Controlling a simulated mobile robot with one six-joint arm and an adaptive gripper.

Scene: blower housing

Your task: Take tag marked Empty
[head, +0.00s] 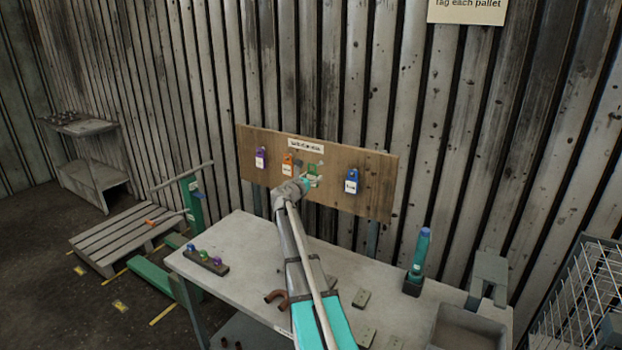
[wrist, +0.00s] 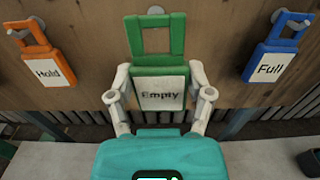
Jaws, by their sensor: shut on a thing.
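The green tag marked Empty (wrist: 160,92) hangs by its frame-shaped loop at a peg on the wooden board, in the middle of the wrist view. My gripper (wrist: 160,96) has a finger on each side of the tag and is shut on it. In the head view, my gripper (head: 308,183) is at the board and partly covers the green tag (head: 314,170). The orange tag marked Hold (wrist: 46,70) hangs to the left. The blue tag marked Full (wrist: 271,65) hangs to the right.
The wooden board (head: 375,165) also holds a purple tag (head: 261,157) at its left. Below is a workbench (head: 240,232) with a small rack of coloured knobs (head: 205,260), a teal tool in a stand (head: 418,265) and a grey bin (head: 468,330).

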